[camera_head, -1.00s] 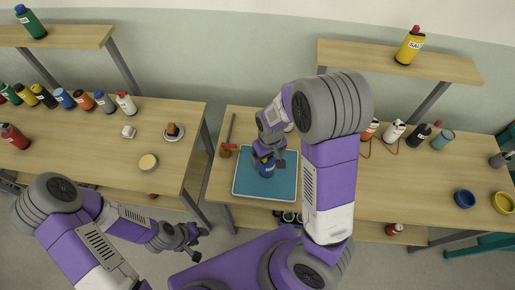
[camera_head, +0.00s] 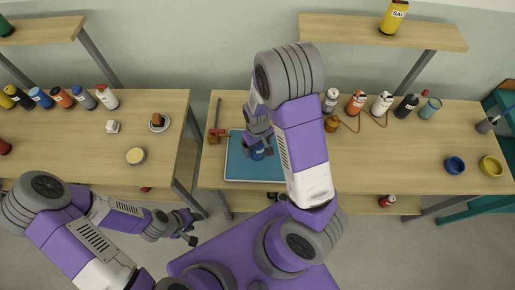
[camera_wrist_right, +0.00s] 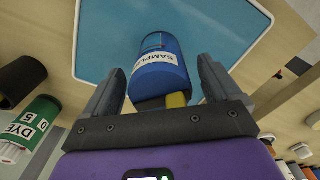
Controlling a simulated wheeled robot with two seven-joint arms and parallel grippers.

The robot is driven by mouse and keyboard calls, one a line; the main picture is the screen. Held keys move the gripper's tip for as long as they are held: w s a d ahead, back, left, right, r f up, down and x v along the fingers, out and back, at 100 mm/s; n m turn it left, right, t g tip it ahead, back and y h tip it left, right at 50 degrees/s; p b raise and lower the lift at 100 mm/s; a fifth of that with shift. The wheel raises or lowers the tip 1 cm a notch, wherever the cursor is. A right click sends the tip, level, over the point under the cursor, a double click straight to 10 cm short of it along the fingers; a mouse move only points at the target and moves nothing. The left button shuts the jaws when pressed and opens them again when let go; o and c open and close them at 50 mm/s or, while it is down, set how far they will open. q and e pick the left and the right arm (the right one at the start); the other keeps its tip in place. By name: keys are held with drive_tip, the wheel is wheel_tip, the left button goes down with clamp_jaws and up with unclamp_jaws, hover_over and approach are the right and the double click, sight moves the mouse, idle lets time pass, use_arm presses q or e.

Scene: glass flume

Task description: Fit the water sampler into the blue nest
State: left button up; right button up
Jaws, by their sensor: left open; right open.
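The water sampler (camera_head: 258,152) is a blue cylinder on the blue mat with a pale rim (camera_head: 240,170). In the right wrist view the sampler (camera_wrist_right: 160,68) shows a white label reading "SAMPL…", with a yellow part near my palm. My right gripper (camera_head: 260,140) is at the sampler and partly hides it in the head view. In the wrist view its open fingers (camera_wrist_right: 162,88) stand either side of the sampler, with gaps visible. The blue nest (camera_head: 455,165) is a round blue ring at the right of the table. My left gripper (camera_head: 188,228) is open and empty, low at left.
A yellow ring (camera_head: 491,166) lies right of the nest. Several bottles and a cup (camera_head: 430,108) line the table's back. The tabletop (camera_head: 390,160) between my right arm and the nest is clear.

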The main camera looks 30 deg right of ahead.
drive_tip(key=c, duration=1.3)
